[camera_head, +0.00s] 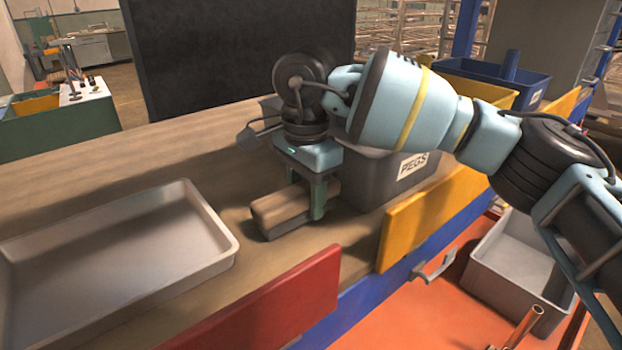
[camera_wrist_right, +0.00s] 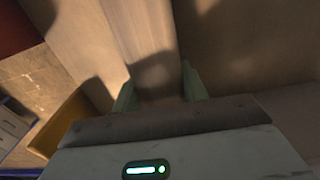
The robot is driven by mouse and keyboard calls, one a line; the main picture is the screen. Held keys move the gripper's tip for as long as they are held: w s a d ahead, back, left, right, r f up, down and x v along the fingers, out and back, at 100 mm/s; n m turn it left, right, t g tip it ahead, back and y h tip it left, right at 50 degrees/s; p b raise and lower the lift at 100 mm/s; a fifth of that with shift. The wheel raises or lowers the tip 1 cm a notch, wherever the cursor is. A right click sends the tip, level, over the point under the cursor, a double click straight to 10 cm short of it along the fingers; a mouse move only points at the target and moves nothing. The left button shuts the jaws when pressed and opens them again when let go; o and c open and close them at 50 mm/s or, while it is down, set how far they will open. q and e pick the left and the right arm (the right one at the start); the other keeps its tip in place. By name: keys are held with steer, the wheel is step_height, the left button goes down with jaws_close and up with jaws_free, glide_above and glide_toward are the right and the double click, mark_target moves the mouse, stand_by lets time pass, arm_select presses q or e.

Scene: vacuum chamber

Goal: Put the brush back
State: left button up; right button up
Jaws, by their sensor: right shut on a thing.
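The brush (camera_head: 278,210) is a brown, wooden-looking block with a darker underside. It lies flat on the wooden bench top, or just above it; I cannot tell which. It also shows in the wrist view (camera_wrist_right: 138,35), running away between the fingers. My right gripper (camera_head: 306,197) points down with its green fingers on both sides of the brush's right end and is shut on it. In the wrist view the right gripper (camera_wrist_right: 160,88) hides the brush's near end. My left gripper is not in view.
A shallow grey tray (camera_head: 222,237) sits on the bench at left. A grey PEGS bin (camera_head: 385,185) stands close right of the brush. Red (camera_head: 285,305) and yellow (camera_head: 435,215) panels edge the bench front. Bare bench (camera_head: 190,160) lies behind the tray.

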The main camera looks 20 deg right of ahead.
mark_target(302, 184)
steer(key=shift+f, duration=0.35)
steer(key=o, duration=1)
step_height(302, 184, up, 12)
steer(key=shift+w+f, duration=0.1)
steer(key=shift+f, duration=0.1)
steer(key=shift+w+a+r, duration=0.2)
steer(key=shift+w+r, duration=0.1)
steer(key=shift+r, duration=0.1)
